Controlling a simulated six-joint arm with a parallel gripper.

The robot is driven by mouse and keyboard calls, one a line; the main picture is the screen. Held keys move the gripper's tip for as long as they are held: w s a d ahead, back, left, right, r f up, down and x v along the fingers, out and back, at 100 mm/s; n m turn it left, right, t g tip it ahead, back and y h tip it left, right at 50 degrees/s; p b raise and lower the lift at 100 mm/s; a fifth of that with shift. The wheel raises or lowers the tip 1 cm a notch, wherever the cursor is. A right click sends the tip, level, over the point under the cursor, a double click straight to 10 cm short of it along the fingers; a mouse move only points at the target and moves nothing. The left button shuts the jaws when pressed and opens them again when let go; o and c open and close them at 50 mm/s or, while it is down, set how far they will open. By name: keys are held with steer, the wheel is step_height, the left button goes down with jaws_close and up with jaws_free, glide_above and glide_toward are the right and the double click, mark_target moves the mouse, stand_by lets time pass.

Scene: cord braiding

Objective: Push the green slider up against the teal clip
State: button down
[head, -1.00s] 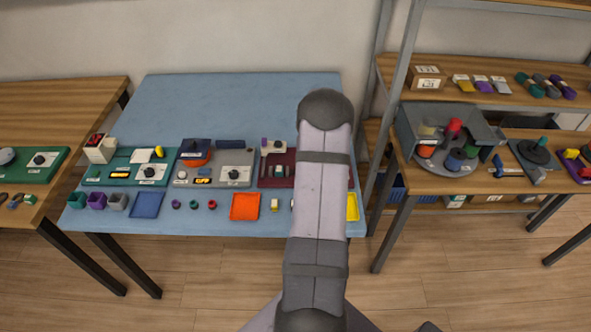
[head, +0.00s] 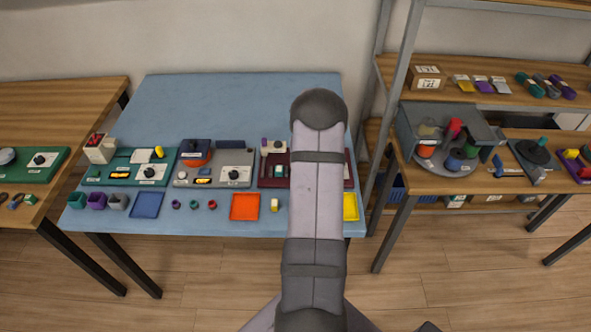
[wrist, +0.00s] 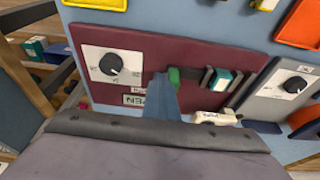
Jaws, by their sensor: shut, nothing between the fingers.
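In the wrist view, the green slider (wrist: 174,75) stands on the maroon panel (wrist: 145,52). The teal clip (wrist: 221,81), with a white part beside it, sits to its right on a dark rail. A dark block (wrist: 207,77) stands just left of the clip, and a gap separates it from the slider. My gripper (wrist: 161,84) is shut and empty, its tip at the left side of the slider. I cannot tell whether they touch. In the head view my arm hides the gripper and part of the maroon panel (head: 265,183).
A black dial (wrist: 110,64) on a white plate is left of my gripper in the wrist view. A label partly shows beside the fingers. A grey panel (wrist: 262,103) with another dial lies to the right. The back of the blue table (head: 235,100) is clear.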

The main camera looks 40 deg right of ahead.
steer(key=shift+w+a, duration=0.65)
steer(key=shift+s+d, duration=0.15)
steer(key=shift+s+d, duration=0.3)
stand_by(0.3)
steer(key=shift+r, duration=0.1)
step_height(320, 180, up, 11)
steer(key=p, duration=0.7)
stand_by(0.6)
